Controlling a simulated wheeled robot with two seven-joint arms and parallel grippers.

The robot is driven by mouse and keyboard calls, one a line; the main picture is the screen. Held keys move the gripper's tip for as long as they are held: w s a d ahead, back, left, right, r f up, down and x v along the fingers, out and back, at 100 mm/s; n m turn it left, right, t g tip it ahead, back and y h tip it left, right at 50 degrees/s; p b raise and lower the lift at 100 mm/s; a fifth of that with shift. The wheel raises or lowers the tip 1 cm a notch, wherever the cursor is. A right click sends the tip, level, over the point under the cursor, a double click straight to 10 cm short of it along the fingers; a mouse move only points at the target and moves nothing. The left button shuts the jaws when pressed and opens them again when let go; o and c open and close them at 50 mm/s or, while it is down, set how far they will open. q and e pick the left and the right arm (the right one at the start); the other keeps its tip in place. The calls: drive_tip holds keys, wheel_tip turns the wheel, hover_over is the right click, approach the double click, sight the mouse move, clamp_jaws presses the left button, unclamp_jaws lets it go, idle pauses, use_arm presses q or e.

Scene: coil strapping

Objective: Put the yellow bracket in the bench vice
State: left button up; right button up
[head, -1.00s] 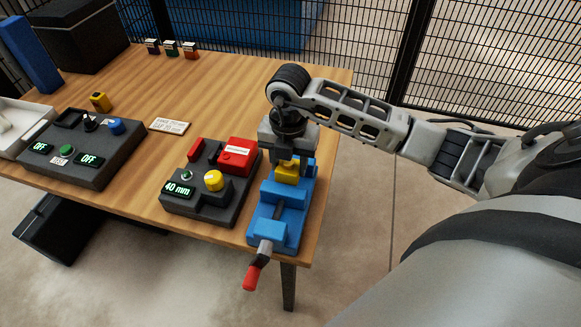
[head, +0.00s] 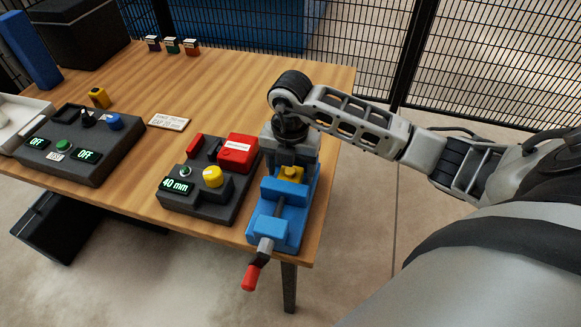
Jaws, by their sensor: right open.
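The yellow bracket (head: 291,173) sits low between the jaws of the blue bench vice (head: 283,213) at the table's front right corner. Only its top part shows; the rest is hidden by the vice's front jaw and my gripper. My right gripper (head: 290,156) is directly above and behind the bracket, pointing down at the vice. It is open; its fingertips are mostly hidden, and I cannot tell whether they touch the bracket. The vice handle with a red grip (head: 252,277) hangs at the front. My left gripper is not in view.
A dark control box (head: 205,196) with a yellow knob, a red block and a "40 mm" display stands just left of the vice. Another control box (head: 77,150) is farther left. A small sign (head: 169,122) lies on the wooden table (head: 225,95), whose back middle is clear.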

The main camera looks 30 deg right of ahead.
sight(290, 173)
wheel_tip(290, 173, up, 12)
idle(0.4)
idle(0.4)
